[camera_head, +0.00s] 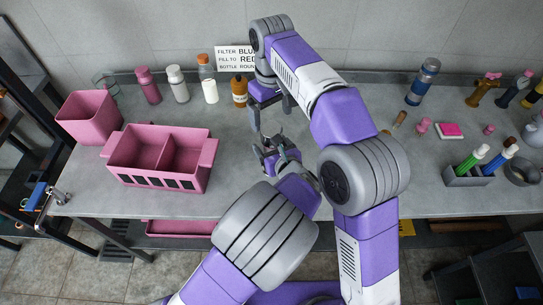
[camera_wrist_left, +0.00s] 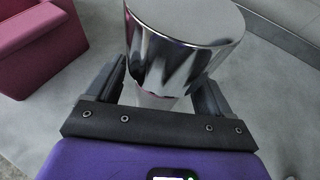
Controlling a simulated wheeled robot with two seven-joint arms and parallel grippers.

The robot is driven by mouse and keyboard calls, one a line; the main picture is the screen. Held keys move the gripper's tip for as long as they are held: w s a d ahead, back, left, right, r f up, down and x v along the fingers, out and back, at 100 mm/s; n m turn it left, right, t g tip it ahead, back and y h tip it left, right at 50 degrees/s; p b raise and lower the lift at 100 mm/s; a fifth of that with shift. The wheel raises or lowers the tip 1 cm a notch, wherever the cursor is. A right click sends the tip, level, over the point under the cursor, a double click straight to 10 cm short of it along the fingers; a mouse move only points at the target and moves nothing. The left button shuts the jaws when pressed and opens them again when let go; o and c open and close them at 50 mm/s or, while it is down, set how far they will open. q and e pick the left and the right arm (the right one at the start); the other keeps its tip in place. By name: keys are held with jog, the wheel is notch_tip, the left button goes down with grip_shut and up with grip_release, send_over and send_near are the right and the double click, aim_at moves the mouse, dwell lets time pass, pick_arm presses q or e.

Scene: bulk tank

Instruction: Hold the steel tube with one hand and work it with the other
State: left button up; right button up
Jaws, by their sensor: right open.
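The steel tube (camera_wrist_left: 170,50) is a shiny cylinder in the left wrist view, its flat round top toward the camera. My left gripper (camera_wrist_left: 155,95) has a finger on each side of it and appears shut on it; the contact itself is hidden under the wide top. In the head view my left gripper (camera_head: 278,146) is low over the middle of the table, and the tube is small and hard to make out there. My right gripper (camera_head: 270,112) is open and empty, fingers down, just behind and above the left one.
A pink two-part crate (camera_head: 158,178) and a pink bin (camera_head: 90,115) stand at the left. Bottles, including a brown one (camera_head: 240,92), line the back. The table (camera_head: 245,195) is clear between crate and left gripper.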

pick_arm(q)
jog(key=shift+s, duration=0.1)
jog(key=p+v, duration=0.1)
jog(key=v, duration=0.6)
jog(key=shift+d, duration=0.15)
jog(key=shift+s+r, duration=0.15)
dwell(0.3)
